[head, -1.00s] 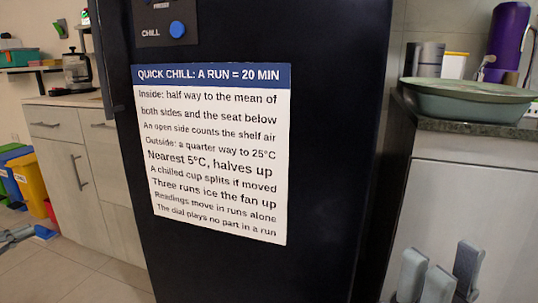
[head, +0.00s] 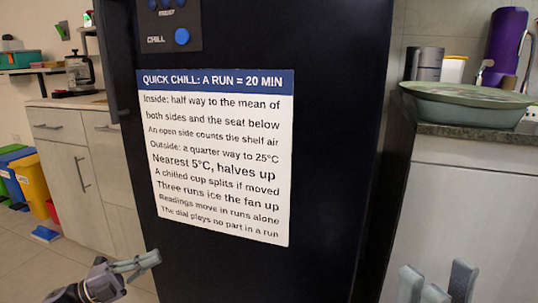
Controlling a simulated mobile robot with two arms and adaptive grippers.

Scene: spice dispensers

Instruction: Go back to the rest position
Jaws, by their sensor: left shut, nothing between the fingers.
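My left gripper (head: 150,261) is at the lower left, in front of the dark fridge's lower left part. Its fingers are together with nothing between them, pointing right. My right gripper (head: 437,283) shows only as grey finger parts pointing up at the bottom edge, in front of the pale cabinet on the right.
The dark fridge (head: 335,130) fills the middle, with a QUICK CHILL sign (head: 215,160) and a CHILL button (head: 182,36). A counter (head: 460,133) at right holds a green basin (head: 465,108) and purple bottle (head: 506,38). Coloured bins (head: 30,180) stand at far left.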

